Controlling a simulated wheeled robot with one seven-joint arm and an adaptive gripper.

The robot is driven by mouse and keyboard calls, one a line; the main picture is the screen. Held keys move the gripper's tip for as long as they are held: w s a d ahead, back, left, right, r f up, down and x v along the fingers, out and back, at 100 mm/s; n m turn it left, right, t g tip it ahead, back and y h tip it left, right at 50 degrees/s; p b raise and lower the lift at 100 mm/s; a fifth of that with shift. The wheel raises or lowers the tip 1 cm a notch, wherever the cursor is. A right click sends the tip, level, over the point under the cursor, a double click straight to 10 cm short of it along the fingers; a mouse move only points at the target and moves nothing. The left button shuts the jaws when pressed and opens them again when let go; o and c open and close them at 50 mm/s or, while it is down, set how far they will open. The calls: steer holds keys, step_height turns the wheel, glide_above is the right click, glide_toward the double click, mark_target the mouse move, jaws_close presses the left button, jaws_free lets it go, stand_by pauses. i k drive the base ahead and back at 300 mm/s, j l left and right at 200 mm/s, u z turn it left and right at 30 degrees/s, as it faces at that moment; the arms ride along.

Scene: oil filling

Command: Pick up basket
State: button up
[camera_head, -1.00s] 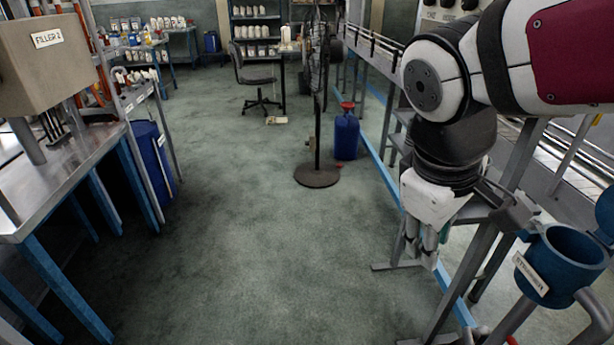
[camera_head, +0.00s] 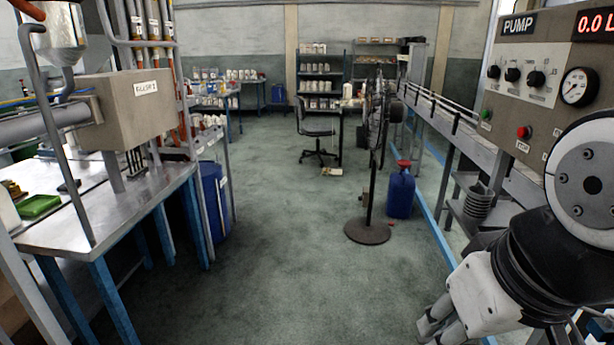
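No thing that I can name for certain as the basket shows. A small dark grey ribbed container (camera_head: 478,205), possibly the basket, sits on the lower rack under the conveyor at the right; its inside is not clear. My gripper (camera_head: 438,325) is at the bottom right, pointing down and left, in front of and well apart from that container. Its fingers look close together with nothing visible between them, but whether they are open or shut is unclear.
A floor fan (camera_head: 370,230) and a blue drum with red cap (camera_head: 400,192) stand mid-right. The pump panel (camera_head: 535,85) is at the right. The filler table (camera_head: 130,215) lines the left. An office chair (camera_head: 318,130) stands further back.

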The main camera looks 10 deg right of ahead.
mark_target(478, 198)
steer(key=k+z, duration=0.1)
steer(key=z, duration=0.35)
steer(key=i+z, duration=0.1)
steer(key=z, duration=0.35)
steer(key=j+z, duration=0.25)
steer(key=j, duration=0.8)
steer(key=i+j+z, duration=0.1)
steer(key=i+j, duration=0.15)
steer(key=i+j+z, duration=0.15)
steer(key=j, duration=0.25)
steer(key=i+j+z, duration=0.1)
steer(key=i+j, duration=0.2)
steer(key=i+j+z, duration=0.15)
steer(key=i, duration=0.25)
steer(key=j, duration=0.1)
